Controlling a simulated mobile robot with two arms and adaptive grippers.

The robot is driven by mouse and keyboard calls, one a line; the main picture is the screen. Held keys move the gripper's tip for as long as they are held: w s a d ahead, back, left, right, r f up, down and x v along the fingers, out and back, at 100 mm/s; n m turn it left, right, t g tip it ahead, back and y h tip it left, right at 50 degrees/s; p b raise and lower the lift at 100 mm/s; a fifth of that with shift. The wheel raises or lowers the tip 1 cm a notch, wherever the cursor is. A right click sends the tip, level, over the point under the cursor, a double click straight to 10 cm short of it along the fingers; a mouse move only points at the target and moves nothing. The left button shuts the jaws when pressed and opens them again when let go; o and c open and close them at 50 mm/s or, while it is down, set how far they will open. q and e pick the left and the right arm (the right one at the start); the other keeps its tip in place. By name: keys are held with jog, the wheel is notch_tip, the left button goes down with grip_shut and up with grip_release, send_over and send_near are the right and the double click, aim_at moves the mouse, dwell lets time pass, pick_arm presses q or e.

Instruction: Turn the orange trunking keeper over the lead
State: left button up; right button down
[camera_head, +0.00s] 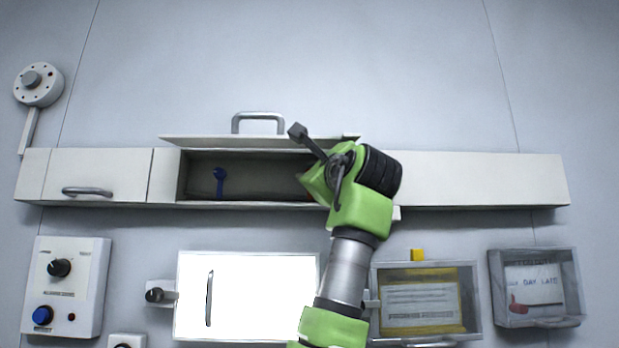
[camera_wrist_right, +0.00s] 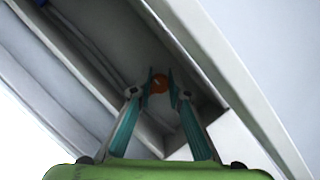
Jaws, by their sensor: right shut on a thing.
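The orange keeper (camera_wrist_right: 159,84) is inside the open trunking section, between the fingertips of my right gripper (camera_wrist_right: 161,78) in the right wrist view. The gripper is shut on it, with a teal finger at each side. In the head view my green right wrist hides the fingers and nearly all of the keeper. A blue keeper (camera_head: 219,178) stands at the left of the same opening. A thin grey line (camera_wrist_right: 88,42) runs along the trunking in the wrist view; I cannot tell whether it is the lead. My left gripper is not in view.
The trunking lid (camera_head: 220,141) with a grey handle (camera_head: 258,122) is raised above the opening. The trunking (camera_head: 485,180) is closed on both sides. Below are a control box (camera_head: 88,282), a white panel (camera_head: 250,290) and two framed boxes.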

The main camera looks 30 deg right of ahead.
jog(key=shift+w+f, duration=0.15)
jog(key=shift+f, duration=0.1)
jog(key=c, duration=1.9)
grip_release()
jog(key=shift+d, duration=0.15)
jog(key=shift+r, duration=0.1)
jog(key=v, duration=1.2)
